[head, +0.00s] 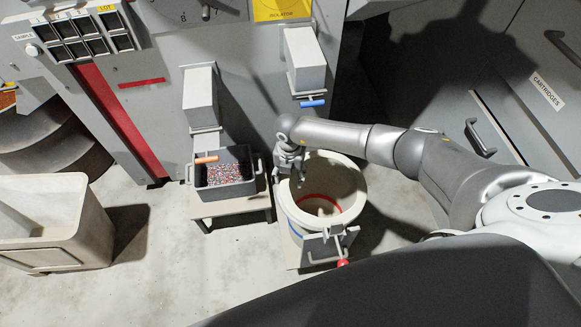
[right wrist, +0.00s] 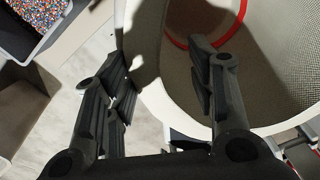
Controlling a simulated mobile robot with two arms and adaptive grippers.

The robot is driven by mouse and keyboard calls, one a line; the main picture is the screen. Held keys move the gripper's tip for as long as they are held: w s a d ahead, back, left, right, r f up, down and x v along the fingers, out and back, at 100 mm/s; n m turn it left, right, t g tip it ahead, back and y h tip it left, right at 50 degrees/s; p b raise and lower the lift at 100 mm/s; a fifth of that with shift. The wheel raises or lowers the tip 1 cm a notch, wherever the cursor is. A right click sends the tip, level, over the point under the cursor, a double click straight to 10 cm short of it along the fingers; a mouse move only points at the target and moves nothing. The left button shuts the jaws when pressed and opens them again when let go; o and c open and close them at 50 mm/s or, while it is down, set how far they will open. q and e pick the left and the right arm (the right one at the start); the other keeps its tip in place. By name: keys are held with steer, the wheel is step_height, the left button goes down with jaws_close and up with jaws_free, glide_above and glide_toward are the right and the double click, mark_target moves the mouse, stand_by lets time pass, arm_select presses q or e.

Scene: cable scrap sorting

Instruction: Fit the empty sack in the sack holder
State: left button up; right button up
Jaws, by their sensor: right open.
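A cream round, open-mouthed sack (head: 352,172) stands upright at the grey sack holder (head: 325,246), under the right chute. A red ring shows inside it. The holder has a lever with a red knob (head: 343,263) at its front. I cannot tell how the sack is fixed to the holder. My right gripper (head: 293,172) is at the sack's left rim, fingers pointing down. In the right wrist view the gripper (right wrist: 165,85) is open, one finger outside the sack's wall (right wrist: 150,60) and the other over its mouth. Contact cannot be told. My left gripper is out of view.
A dark bin (head: 228,189) of coloured granules stands on a small table just left of the sack. Grey chutes with an orange handle (head: 206,160) and a blue handle (head: 313,103) hang behind. A large cream tub (head: 85,247) is at left. The floor between is clear.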

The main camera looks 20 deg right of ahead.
step_height(320, 180, up, 12)
steer(key=shift+f, duration=0.2)
